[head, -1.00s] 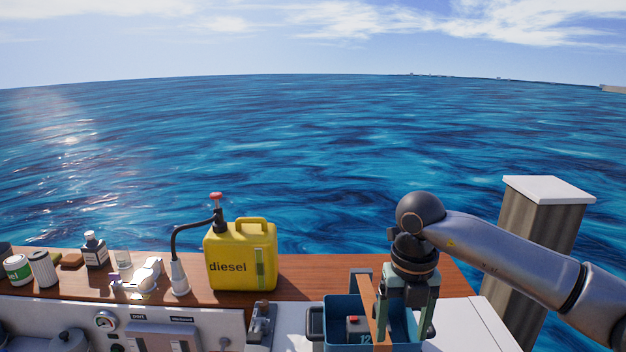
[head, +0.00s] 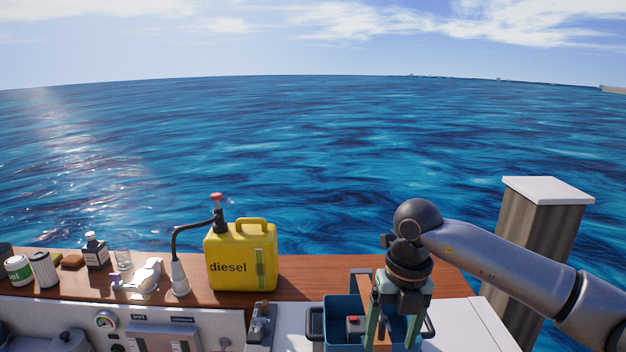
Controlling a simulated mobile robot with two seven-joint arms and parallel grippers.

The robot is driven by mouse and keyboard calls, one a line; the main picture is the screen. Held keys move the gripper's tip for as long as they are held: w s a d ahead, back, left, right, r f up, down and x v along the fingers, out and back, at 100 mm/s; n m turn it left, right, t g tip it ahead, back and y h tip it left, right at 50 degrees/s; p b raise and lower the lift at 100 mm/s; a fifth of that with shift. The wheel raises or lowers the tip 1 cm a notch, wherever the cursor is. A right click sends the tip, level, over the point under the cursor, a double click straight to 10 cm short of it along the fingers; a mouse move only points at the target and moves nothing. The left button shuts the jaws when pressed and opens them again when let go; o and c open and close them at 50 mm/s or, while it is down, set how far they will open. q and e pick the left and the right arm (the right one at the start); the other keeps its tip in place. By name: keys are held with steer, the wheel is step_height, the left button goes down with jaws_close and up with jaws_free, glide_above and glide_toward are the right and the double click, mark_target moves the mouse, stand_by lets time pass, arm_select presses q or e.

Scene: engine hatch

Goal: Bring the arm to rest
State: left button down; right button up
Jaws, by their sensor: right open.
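My right gripper (head: 394,335) points down over the blue crate (head: 342,303) at the lower edge of the head view. Its two greenish fingers stand apart, one to each side, with their tips low in the crate area near the picture's bottom edge. I cannot tell whether they touch anything there. My right arm (head: 500,258) reaches in from the right. A red-topped item (head: 354,322) shows inside the crate, left of the fingers. My left gripper is out of view.
A yellow diesel can (head: 240,258) with a pump and hose stands on the wooden ledge (head: 310,272). Bottles, cans and a filter (head: 43,269) stand at left. A capped post (head: 545,220) rises behind my right arm. White deck (head: 478,325) lies right of the crate.

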steer(key=s+a+f+n+g+y, duration=0.1)
steer(key=s+a+f+g+y, duration=0.1)
steer(key=s+a+y, duration=0.35)
steer(key=s+a+f+n+g+y, duration=0.1)
steer(key=s+a+f+y, duration=0.15)
steer(key=a, duration=0.65)
steer(key=s+a+r+m+t+y, duration=0.2)
steer(key=a+r+m+t+y, duration=0.2)
steer(key=a+r+m+y, duration=0.55)
steer(key=w+d+f+m+t+h, duration=0.2)
steer(key=d+f+m+t+h, duration=0.2)
steer(key=d+f+m+t, duration=0.5)
steer(key=w+d+f+m+t+h, duration=0.35)
steer(key=d+f+m+t, duration=0.3)
steer(key=m, duration=0.35)
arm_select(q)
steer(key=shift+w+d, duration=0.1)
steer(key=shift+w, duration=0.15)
arm_select(e)
steer(key=s+d+f+m+g+h, duration=0.3)
steer(key=s+d+f, duration=0.3)
steer(key=s+f, duration=0.2)
steer(key=s+d+f+m+g+h, duration=0.4)
steer(key=s+f, duration=0.5)
steer(key=f, duration=0.4)
steer(key=shift+s+d+m+h, duration=0.15)
steer(key=shift+d+m+h, duration=0.3)
steer(key=shift+d+h, duration=0.6)
